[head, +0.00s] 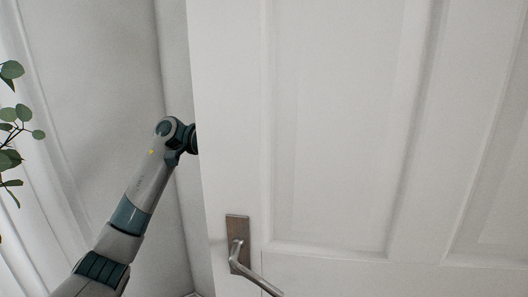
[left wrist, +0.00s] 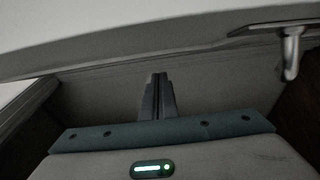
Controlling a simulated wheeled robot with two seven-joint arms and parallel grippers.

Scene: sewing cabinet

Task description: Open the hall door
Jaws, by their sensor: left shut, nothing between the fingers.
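The white panelled hall door (head: 330,130) fills most of the head view. It stands ajar, with its free edge on the left. Its metal lever handle (head: 238,255) on a brown plate is low near that edge. My left arm reaches up from the lower left, and its wrist passes behind the door's edge, so the gripper is hidden there. In the left wrist view my left gripper (left wrist: 157,82) is shut and empty. The door (left wrist: 110,35) spans the top of that view, with a lever handle (left wrist: 290,55) at upper right, apart from the fingers. My right gripper is out of view.
A leafy green plant (head: 10,130) and a pale curtain (head: 35,215) are at the left edge of the head view. A plain light wall (head: 95,70) stands behind my left arm. The left wrist view is dim.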

